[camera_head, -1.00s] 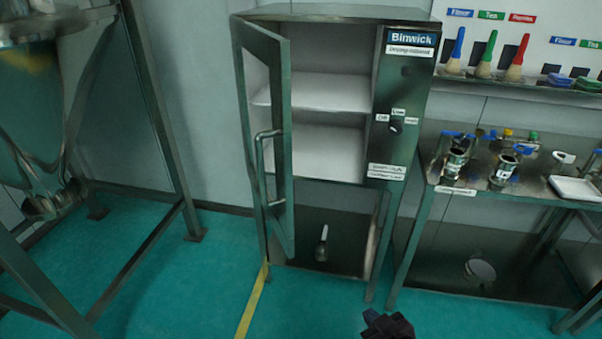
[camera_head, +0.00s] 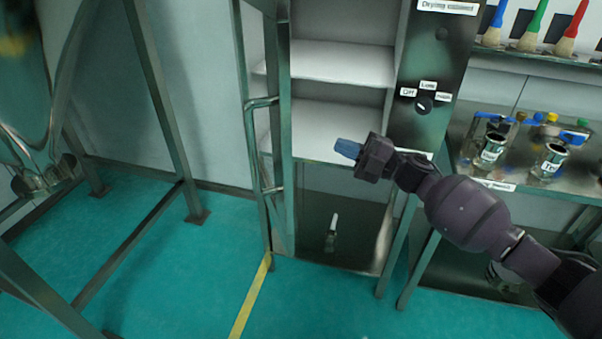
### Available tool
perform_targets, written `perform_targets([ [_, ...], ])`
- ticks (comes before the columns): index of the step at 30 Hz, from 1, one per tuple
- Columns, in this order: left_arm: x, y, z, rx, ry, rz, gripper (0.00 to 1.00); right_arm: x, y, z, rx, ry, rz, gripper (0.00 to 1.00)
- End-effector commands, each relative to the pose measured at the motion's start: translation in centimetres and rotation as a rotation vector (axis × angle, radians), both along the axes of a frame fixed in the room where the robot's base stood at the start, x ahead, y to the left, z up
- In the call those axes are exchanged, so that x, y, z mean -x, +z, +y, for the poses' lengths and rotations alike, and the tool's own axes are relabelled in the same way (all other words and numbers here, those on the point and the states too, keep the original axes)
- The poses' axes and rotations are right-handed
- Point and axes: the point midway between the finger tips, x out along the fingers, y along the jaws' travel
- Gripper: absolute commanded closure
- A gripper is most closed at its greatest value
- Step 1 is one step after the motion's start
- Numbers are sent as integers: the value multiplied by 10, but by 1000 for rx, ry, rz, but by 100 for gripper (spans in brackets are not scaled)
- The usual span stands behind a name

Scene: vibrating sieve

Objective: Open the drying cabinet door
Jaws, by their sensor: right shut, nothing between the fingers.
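The drying cabinet (camera_head: 433,75) stands ahead, a tall metal case with a control panel on its right side. Its door (camera_head: 283,120) is hinged at the left and stands swung open, seen nearly edge-on, with a vertical bar handle (camera_head: 258,150) on it. White shelves (camera_head: 335,63) show inside. My right gripper (camera_head: 348,148) comes in from the right with bluish fingertips. It is shut and empty, in front of the open cabinet at lower shelf height, to the right of the handle and apart from it in the picture. My left gripper is not in view.
A metal bench (camera_head: 497,186) with several metal vessels stands at the right, below a rack of coloured brushes (camera_head: 532,25). A brush (camera_head: 332,232) stands in the cabinet's bottom. A metal frame (camera_head: 165,105) stands at the left. The green floor in front is clear.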

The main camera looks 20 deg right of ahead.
Motion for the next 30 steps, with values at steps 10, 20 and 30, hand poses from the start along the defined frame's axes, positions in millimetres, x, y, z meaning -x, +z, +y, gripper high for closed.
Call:
perform_targets([
  [10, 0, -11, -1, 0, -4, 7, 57, 22, -1, -20, 282, 424, -151, 100],
  [20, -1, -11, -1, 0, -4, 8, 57, 35, -4, -24, 343, 543, -163, 100],
  [30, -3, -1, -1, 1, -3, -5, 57, 37, -2, 28, 340, 543, -166, 100],
])
